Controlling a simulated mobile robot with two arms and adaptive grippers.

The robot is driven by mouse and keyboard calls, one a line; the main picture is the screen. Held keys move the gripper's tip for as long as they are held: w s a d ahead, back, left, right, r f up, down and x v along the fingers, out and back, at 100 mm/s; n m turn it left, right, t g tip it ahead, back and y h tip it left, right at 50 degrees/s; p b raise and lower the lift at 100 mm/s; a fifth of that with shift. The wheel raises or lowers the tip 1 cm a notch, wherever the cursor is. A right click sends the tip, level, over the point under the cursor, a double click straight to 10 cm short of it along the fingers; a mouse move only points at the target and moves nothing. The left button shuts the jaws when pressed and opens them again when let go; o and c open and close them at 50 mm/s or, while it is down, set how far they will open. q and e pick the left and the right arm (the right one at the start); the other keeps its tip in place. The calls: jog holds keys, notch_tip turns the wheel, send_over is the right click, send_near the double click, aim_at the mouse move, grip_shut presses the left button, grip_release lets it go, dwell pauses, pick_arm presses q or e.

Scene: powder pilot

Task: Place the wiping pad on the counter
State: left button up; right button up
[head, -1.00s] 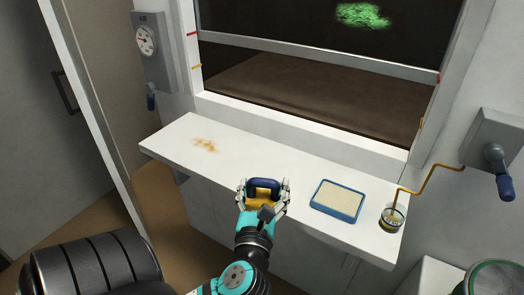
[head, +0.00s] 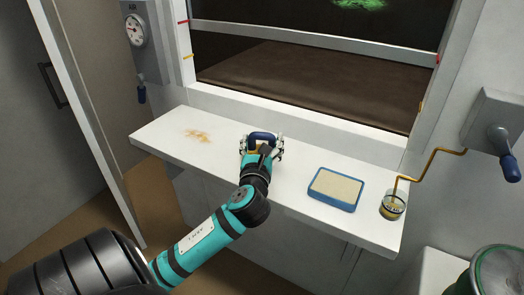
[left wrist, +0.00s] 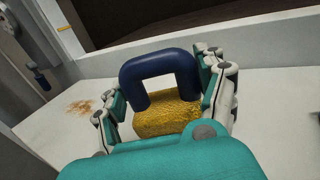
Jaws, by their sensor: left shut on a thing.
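The wiping pad (left wrist: 167,117) is a yellow sponge block with a dark blue loop handle. In the left wrist view it sits between the fingers of my left gripper (left wrist: 168,100), which is shut on it. In the head view my left gripper (head: 262,147) holds the pad by the blue handle (head: 262,136) over the middle of the white counter (head: 305,160). I cannot tell whether the pad's underside touches the counter. My right gripper is not in view.
A brown stain (head: 198,135) lies on the counter to the left. A blue-rimmed tray (head: 335,189) with a beige surface and a small glass cup (head: 393,206) with dark liquid stand to the right. A window frame (head: 300,118) borders the counter's back.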

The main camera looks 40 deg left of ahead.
pick_arm(q)
notch_tip(320, 180, down, 2)
jog(key=shift+f, duration=0.2)
jog(key=o, duration=1.2)
jog(key=shift+f, duration=0.1)
jog(key=shift+s+d, duration=0.2)
jog(key=shift+s, duration=0.05)
jog(key=b+v, duration=0.1)
jog(key=v, duration=1)
jog(key=shift+s+d, duration=0.15)
jog(key=shift+s, duration=0.05)
